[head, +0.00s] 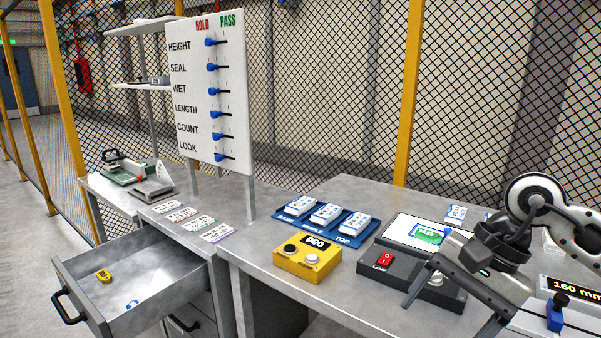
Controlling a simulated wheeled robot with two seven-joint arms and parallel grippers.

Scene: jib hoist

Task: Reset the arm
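My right arm comes in from the right edge. Its gripper (446,312) points down and left over the front of the dark control box (398,279), with its two fingers spread apart and nothing seen between them. The gripper hides part of that box and the table behind it. My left gripper is not in view. No separate arm of the place is clear to me.
An open drawer (190,300) juts out at left. A 160 mm display (574,288) stands at right.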

